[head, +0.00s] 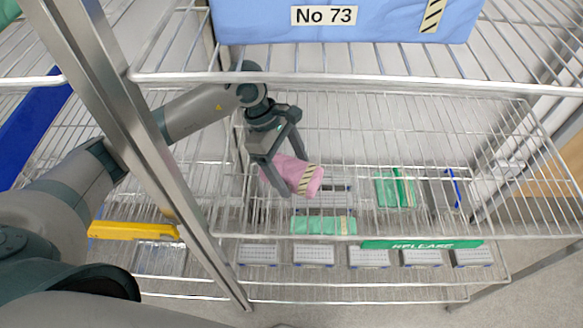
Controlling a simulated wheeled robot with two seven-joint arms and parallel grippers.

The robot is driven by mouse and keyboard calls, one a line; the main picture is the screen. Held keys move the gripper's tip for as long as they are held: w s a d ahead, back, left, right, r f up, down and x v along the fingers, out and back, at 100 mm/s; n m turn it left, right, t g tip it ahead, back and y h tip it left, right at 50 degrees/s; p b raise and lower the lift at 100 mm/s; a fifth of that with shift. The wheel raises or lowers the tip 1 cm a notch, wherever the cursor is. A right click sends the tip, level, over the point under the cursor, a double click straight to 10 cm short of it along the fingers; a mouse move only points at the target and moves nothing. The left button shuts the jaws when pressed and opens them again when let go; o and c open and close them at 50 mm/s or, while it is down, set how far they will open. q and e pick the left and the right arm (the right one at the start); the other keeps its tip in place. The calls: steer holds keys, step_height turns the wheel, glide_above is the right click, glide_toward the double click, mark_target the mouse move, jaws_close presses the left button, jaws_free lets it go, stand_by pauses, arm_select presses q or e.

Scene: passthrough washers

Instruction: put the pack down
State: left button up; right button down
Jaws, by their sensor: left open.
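A pink pack (308,180) with a striped tape band is on the wire shelf (365,226) in the middle of the head view. It looks tilted, and I cannot tell whether it rests flat on the wires. My left gripper (266,190) reaches in from the left between the shelves, with its fingers open at the pack's left end. One finger hides part of the pack. I cannot tell whether the fingers touch it. My right gripper does not show.
A blue pack labelled No 73 (400,22) lies on the shelf above. Green packs (322,225) (394,188) lie near the pink one. A metal post (190,225) stands beside my left arm. Several grey boxes (369,257) sit lower down, behind a green label strip (420,244).

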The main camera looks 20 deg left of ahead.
mark_target(281, 164)
arm_select(q)
steer(key=shift+r, duration=0.15)
steer(key=shift+a+r, duration=0.1)
steer(key=shift+a, duration=0.05)
steer(key=b+v, duration=0.2)
steer(key=v, duration=0.3)
steer(key=shift+w+r+b, duration=0.1)
steer(key=shift+r+b, duration=0.15)
steer(key=shift+b, duration=0.1)
steer(key=shift+v, duration=0.8)
